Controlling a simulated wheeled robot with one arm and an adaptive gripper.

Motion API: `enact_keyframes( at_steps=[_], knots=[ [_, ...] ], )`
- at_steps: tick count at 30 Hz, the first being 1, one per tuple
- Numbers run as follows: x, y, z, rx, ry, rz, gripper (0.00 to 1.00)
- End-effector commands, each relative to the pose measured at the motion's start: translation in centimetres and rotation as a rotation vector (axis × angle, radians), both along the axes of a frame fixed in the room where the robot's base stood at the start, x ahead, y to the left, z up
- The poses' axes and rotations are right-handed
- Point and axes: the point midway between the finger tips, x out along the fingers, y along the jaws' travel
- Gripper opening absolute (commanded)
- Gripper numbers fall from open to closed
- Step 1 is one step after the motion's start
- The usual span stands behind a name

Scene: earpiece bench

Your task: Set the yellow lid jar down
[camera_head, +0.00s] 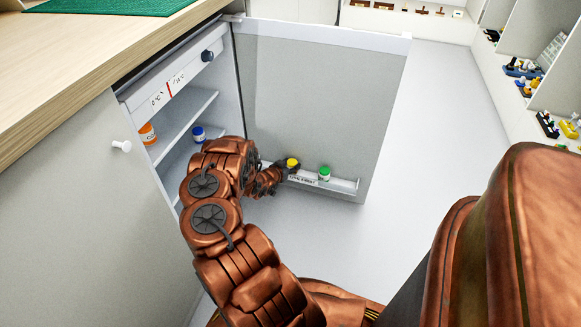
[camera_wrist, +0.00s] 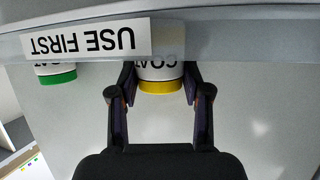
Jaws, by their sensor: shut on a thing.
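The yellow lid jar (camera_head: 292,162) is at the door shelf (camera_head: 344,186) of the open cabinet, with mainly its lid showing in the head view. In the wrist view, which is upside down, the yellow lid jar (camera_wrist: 160,86) is white with partly hidden dark lettering. My gripper (camera_wrist: 160,76) is shut on it, one finger on each side. The shelf's front rail, labelled USE FIRST, hides part of the jar. Whether its base touches the shelf floor is hidden.
A green lid jar (camera_head: 324,173) stands beside it on the same shelf. The open door (camera_head: 310,100) rises behind. Inside the cabinet are an orange jar (camera_head: 148,134) and a blue lid jar (camera_head: 198,134). The shelf's right end is empty.

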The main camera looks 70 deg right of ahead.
Motion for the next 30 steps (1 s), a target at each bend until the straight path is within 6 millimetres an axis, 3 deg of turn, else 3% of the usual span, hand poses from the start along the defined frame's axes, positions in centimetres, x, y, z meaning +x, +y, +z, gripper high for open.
enact_keyframes(
  at_steps=[6,7,13,25,30],
  knots=[
    [0.0,0.0,-0.3,-0.001,0.000,0.000,0.08],
    [0.0,0.0,-0.3,0.000,0.000,0.000,0.51],
    [0.0,0.0,-0.3,0.000,0.000,0.000,0.72],
    [0.0,0.0,0.2,0.001,0.000,-0.001,0.73],
    [0.3,1.6,0.8,0.004,0.001,0.001,0.73]
  ],
)
